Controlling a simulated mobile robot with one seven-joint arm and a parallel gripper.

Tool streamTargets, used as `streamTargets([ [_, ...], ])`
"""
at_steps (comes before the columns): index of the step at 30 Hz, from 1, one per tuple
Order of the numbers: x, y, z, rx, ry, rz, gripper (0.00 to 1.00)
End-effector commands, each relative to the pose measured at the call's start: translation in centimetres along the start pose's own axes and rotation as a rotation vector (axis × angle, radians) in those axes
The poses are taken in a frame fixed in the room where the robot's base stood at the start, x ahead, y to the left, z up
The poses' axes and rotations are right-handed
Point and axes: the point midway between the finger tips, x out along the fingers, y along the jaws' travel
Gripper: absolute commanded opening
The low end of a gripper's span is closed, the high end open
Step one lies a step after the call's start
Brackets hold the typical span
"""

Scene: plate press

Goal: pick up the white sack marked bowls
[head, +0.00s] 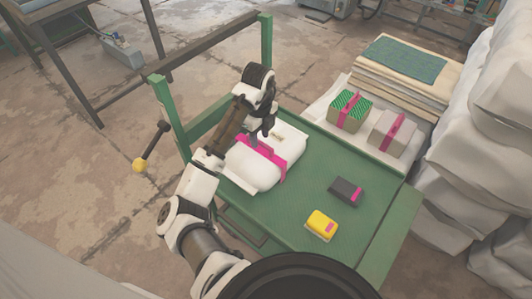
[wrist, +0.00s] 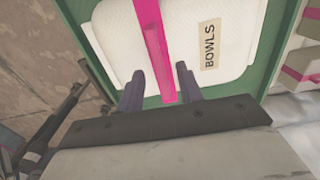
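The white sack (head: 252,168) lies on the green table with a pink strap (head: 260,150) around its middle. In the wrist view the white sack (wrist: 190,50) carries a tan label reading BOWLS (wrist: 209,45). The pink strap (wrist: 154,45) runs down between my fingers in that view. My gripper (wrist: 160,78) is open, its two dark fingertips apart on either side of the strap's end. In the head view my gripper (head: 262,130) is above the sack's far part. I cannot tell whether the fingertips touch it.
The green table (head: 290,215) also holds a yellow block (head: 321,225) and a dark block (head: 346,191). Two pink-banded parcels (head: 349,110) sit at the right beside folded cloths (head: 405,65). A green post frame (head: 265,45) rises at the left. Large white sacks (head: 490,170) are piled at right.

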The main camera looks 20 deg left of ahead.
Motion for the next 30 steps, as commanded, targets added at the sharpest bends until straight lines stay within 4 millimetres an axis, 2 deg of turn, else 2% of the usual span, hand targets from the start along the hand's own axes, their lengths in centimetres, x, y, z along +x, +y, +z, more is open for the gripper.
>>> streamTargets([
  [1, 1.1, 0.1, -0.2, 0.0, 0.006, 0.0, 0.36],
  [6, 2.8, 0.1, -0.1, -0.001, 0.001, 0.0, 0.36],
  [14, 3.2, 0.1, -0.1, 0.0, 0.0, 0.0, 0.36],
  [23, 3.2, 0.1, 0.0, 0.0, 0.0, 0.0, 0.0],
  [30, 3.1, 0.1, 0.0, 0.0, 0.0, 0.0, 0.0],
])
